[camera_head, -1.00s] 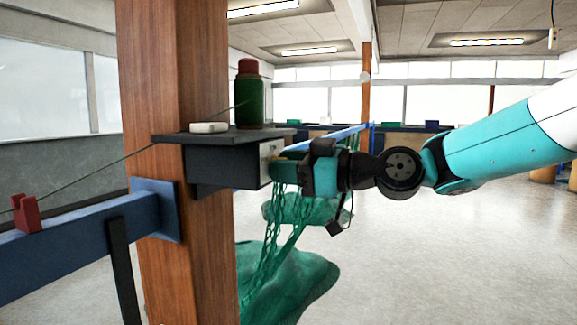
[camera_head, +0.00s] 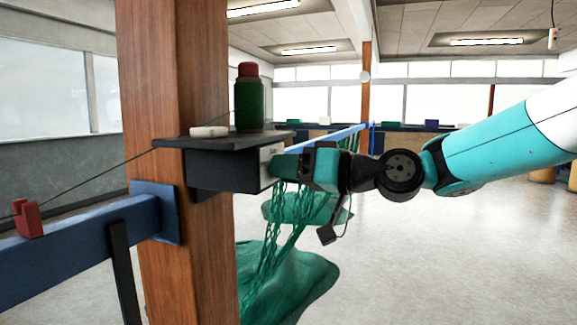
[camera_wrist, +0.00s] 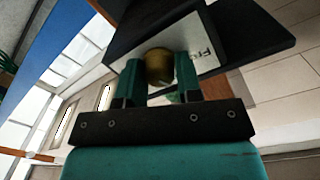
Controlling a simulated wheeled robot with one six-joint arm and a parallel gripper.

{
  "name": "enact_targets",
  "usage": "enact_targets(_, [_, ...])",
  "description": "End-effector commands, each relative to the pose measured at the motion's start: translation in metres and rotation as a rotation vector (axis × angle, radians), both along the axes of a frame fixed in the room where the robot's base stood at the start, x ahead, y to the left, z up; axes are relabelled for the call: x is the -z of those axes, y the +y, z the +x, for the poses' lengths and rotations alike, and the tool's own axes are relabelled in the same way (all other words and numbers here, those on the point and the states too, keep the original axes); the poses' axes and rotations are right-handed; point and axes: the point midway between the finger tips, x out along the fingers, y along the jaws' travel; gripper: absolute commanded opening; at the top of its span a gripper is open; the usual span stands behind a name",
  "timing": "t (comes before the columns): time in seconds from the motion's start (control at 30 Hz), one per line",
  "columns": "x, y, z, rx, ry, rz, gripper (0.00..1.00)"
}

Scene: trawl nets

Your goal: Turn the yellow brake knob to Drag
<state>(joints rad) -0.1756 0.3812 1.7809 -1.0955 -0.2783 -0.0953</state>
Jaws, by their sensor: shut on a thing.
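The yellow brake knob (camera_wrist: 159,66) sits on a pale label plate (camera_wrist: 207,48) on the face of a dark box (camera_head: 222,171). In the wrist view my gripper (camera_wrist: 159,72) has one green finger on each side of the knob and is shut on it. Part of a word starting with "Fr" shows on the plate to the right of the knob; the other markings are hidden or unreadable. In the head view my gripper (camera_head: 277,166) reaches the box's right face from the right, and its fingers hide the knob. I cannot tell the knob's setting.
The box hangs under a dark shelf (camera_head: 270,137) on a wooden post (camera_head: 165,90). Green netting (camera_head: 290,280) hangs and lies below my gripper. Open floor lies at the right.

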Motion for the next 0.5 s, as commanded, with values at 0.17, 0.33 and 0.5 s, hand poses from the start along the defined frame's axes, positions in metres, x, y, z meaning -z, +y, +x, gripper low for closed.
enact_targets(0.17, [-0.0020,0.0002,0.0000,-0.001,0.133,0.049,0.09])
enact_targets(0.33, [-0.0016,0.0002,0.0002,0.000,0.231,0.084,0.09])
enact_targets(0.5, [-0.0006,0.0001,0.0003,0.000,0.297,0.107,0.09])
